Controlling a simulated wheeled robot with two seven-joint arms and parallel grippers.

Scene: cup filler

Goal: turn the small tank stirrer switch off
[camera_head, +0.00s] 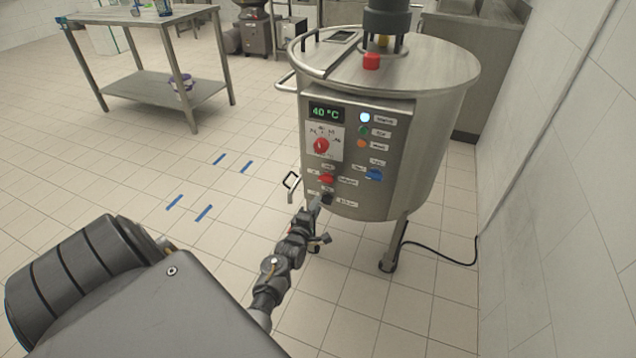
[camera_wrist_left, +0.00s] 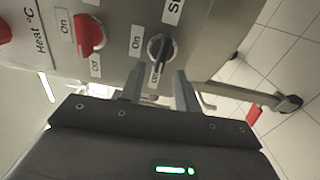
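The small tank (camera_head: 440,110) is a steel drum on legs with a control panel on its front. Its lowest switch, a small black knob (camera_head: 328,198), sits at the panel's bottom edge beside a label. In the left wrist view the black knob (camera_wrist_left: 160,46) has its grip bar upright in the picture, with "On" to its left and "Off" below. My left gripper (camera_head: 316,202) is at this knob. In the left wrist view its fingers (camera_wrist_left: 160,80) are open, one on each side of the knob's lower end; contact cannot be told. My right gripper is out of view.
A red knob (camera_head: 326,179) sits just above the black one, and a blue knob (camera_head: 375,174) to the right. A red dial (camera_head: 321,145) sits under the 40 °C display (camera_head: 326,113). A steel table (camera_head: 150,85) stands back left; a wall (camera_head: 560,200) runs along the right.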

